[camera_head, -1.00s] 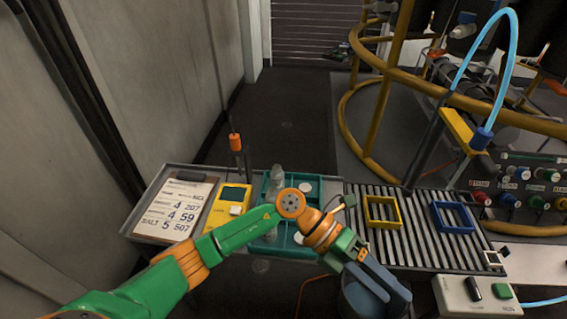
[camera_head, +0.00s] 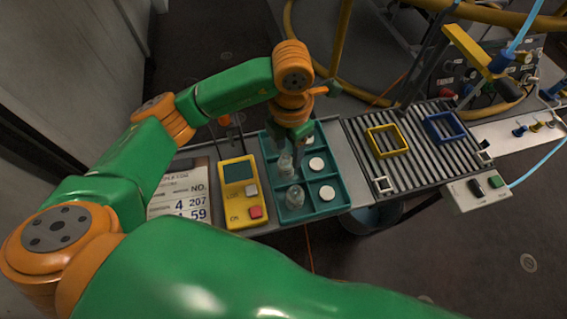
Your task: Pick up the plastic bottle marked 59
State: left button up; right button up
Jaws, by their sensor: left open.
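A teal tray (camera_head: 342,207) with compartments holds two clear plastic bottles: a farther one (camera_head: 286,165) and a nearer one (camera_head: 294,197), both in its left column. I cannot read a number on either bottle, so I cannot tell which is marked 59. My left gripper (camera_head: 298,146) points down over the far part of the tray, open, close to the farther bottle. It partly hides the back compartments. I cannot tell whether it touches that bottle. My right gripper is not in view.
White round pieces (camera_head: 317,163) lie in the tray's right column. A yellow meter (camera_head: 238,170) and a number sheet (camera_head: 178,205) are to the left. A slatted rack (camera_head: 415,165) with a yellow frame (camera_head: 387,141) and blue frame (camera_head: 444,127) is to the right.

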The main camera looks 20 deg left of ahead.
aim_at(286, 165)
pick_arm(q)
jog(key=f, duration=0.6)
jog(key=shift+s+a, duration=0.25)
jog(key=shift+a, duration=0.05)
jog(key=shift+f, duration=0.35)
grip_shut()
jog(key=shift+w+r, duration=0.1)
jog(key=shift+r, duration=0.05)
